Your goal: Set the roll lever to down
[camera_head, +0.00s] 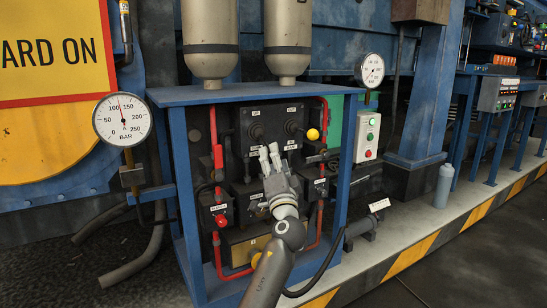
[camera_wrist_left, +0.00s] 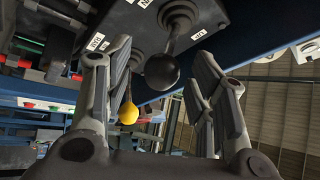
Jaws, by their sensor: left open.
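In the left wrist view a lever with a black ball knob (camera_wrist_left: 162,71) hangs from a dark panel (camera_wrist_left: 128,22), with small white labels around it. A second lever with a yellow knob (camera_wrist_left: 128,113) is farther back; the yellow knob shows right of my gripper in the head view (camera_head: 313,134). I cannot read clearly which one is the roll lever. My left gripper (camera_head: 269,152) is open in front of the control panel (camera_head: 272,118). In the wrist view its fingers stand either side of the black knob, apart from it. The head view hides that knob behind the gripper.
A blue frame (camera_head: 180,150) surrounds the panel, with red pipes (camera_head: 213,125) and two tanks (camera_head: 211,35) above. A pressure gauge (camera_head: 122,120) stands left, a button box (camera_head: 367,137) right. A grey bottle (camera_head: 444,185) stands on the ledge. The floor at right is clear.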

